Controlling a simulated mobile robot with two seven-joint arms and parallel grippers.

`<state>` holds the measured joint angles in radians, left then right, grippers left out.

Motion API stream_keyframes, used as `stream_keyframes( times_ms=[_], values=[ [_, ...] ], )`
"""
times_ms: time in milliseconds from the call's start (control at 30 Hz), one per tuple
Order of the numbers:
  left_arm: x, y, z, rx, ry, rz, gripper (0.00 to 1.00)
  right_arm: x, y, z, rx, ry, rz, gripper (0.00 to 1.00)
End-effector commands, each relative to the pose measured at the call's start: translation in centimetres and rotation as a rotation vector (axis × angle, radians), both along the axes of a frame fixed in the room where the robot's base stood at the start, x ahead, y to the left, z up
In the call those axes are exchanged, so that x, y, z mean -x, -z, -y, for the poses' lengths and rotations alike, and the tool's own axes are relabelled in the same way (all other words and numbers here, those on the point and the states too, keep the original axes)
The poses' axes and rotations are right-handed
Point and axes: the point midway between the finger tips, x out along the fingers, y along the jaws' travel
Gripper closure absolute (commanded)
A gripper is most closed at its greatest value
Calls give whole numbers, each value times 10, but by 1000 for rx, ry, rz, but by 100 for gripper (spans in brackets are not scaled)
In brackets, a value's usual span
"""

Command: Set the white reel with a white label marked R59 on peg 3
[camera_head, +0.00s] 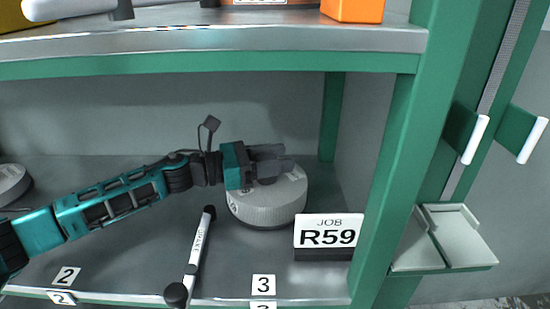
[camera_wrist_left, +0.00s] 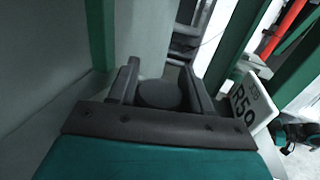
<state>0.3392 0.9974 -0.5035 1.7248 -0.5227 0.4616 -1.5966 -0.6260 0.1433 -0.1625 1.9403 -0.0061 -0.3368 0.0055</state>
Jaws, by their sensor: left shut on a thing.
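The white reel (camera_head: 265,202) sits in the lower bay behind the number 3 label, its ribbed side showing. Some marking shows on its left side, but I cannot read it. My left gripper (camera_head: 273,166) reaches in from the left over its top and is shut on it. In the left wrist view, a dark round piece (camera_wrist_left: 160,95) lies between my two fingers. Peg 3 itself is hidden. A white card reading JOB R59 (camera_head: 328,232) stands in front of the reel to the right; it also shows in the left wrist view (camera_wrist_left: 247,100). My right gripper is not in view.
A green post (camera_head: 385,190) stands on the right. The upper shelf (camera_head: 210,42) overhangs. Another reel (camera_head: 12,183) shows at the far left. A number 2 label (camera_head: 66,276) is at front left.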

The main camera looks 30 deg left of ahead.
Motion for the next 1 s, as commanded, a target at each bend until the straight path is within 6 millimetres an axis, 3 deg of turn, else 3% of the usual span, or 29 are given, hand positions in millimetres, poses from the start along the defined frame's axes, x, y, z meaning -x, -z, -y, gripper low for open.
stream_keyframes(
  times_ms=[67,100,367,733,1000],
  values=[
    [0,-3,0,2,0,5,100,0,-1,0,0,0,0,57],
    [0,-3,0,2,0,5,48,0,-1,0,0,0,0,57],
    [0,-1,0,1,0,2,23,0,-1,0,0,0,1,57],
    [3,3,-4,-2,-1,-4,21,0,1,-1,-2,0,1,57],
    [24,4,-28,-2,-2,-5,21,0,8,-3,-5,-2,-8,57]
  ],
)
